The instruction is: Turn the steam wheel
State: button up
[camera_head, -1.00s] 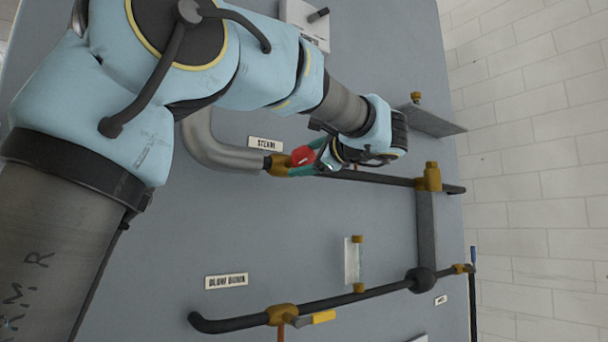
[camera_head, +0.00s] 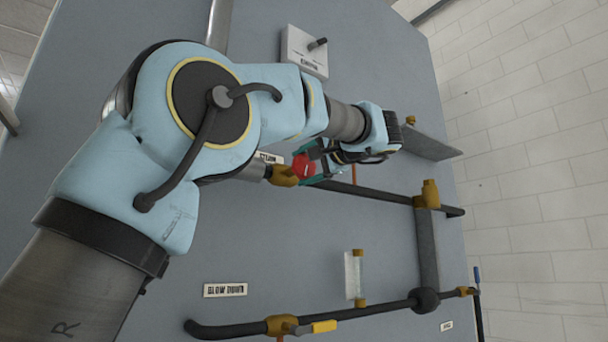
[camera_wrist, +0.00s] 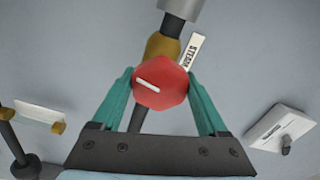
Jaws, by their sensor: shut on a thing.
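The steam wheel is a red knob (camera_head: 304,166) on a brass valve body (camera_head: 284,176) in the upper pipe. In the wrist view the red knob (camera_wrist: 161,83) shows face-on, with a white bar mark slanting slightly down to the right. My gripper (camera_head: 312,162) is at the knob, and its teal fingers (camera_wrist: 161,90) are shut on the knob from its left and right sides. The STEAM label (camera_wrist: 190,50) is just beyond the knob; in the head view my arm partly covers that label (camera_head: 268,157).
A black pipe (camera_head: 375,193) runs right from the valve. Below are a glass gauge (camera_head: 354,277), the BLOW DOWN label (camera_head: 225,290) and a yellow-handled valve (camera_head: 323,326). A white switch box (camera_head: 305,52) is on the panel above. A grey shelf (camera_head: 430,142) juts out at right.

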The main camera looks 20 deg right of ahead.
jog(key=shift+f+n, duration=0.1)
jog(key=shift+n, duration=0.2)
dwell(0.4)
jog(key=o, duration=1.3)
jog(key=shift+c, duration=0.2)
jog(key=shift+s, duration=0.15)
jog(key=s+d, duration=0.2)
jog(key=s, duration=0.8)
jog(key=shift+s, duration=0.2)
